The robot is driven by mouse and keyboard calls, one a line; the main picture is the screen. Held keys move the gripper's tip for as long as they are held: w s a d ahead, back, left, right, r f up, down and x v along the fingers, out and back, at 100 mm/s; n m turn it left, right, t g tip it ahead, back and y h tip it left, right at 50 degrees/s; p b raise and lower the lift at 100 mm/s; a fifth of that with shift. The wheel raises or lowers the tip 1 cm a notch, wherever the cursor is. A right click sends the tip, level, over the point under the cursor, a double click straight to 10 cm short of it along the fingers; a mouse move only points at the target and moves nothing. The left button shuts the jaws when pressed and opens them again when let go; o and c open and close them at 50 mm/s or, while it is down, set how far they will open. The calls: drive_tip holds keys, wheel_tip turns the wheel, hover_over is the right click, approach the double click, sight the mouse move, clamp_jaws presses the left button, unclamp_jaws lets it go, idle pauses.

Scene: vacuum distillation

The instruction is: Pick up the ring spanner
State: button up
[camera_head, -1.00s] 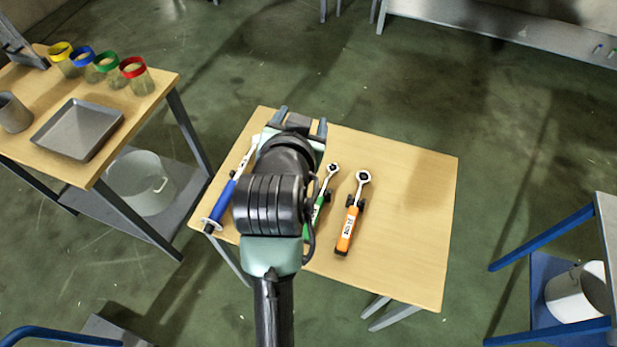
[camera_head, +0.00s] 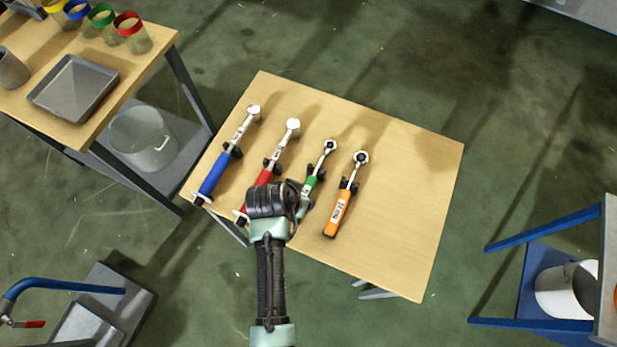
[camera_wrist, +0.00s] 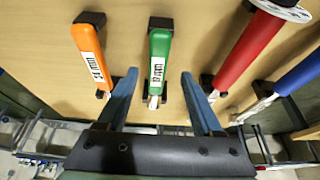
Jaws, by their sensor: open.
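Two tools with ring-shaped heads lie on the table: one with a green handle (camera_head: 309,188) and one with an orange handle (camera_head: 338,213). In the wrist view the green handle (camera_wrist: 160,60) is in the middle and the orange handle (camera_wrist: 91,58) is at left, both with labels. My gripper (camera_wrist: 159,78) is open and empty. Its blue-grey fingers appear either side of the green tool's line, near the shaft end of its handle; their height above it is unclear. In the head view my wrist hides the fingers.
A red-handled tool (camera_head: 265,177) and a blue-handled tool (camera_head: 213,177) lie left of the green one, in black holders. The right side of the table (camera_head: 410,200) is clear. A side table (camera_head: 140,60) with a grey tray (camera_head: 75,90) stands at left.

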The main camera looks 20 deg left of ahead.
sight(314, 177)
drive_tip(key=shift+x, duration=2.65)
drive_tip(key=shift+s+d, duration=0.15)
clamp_jaws()
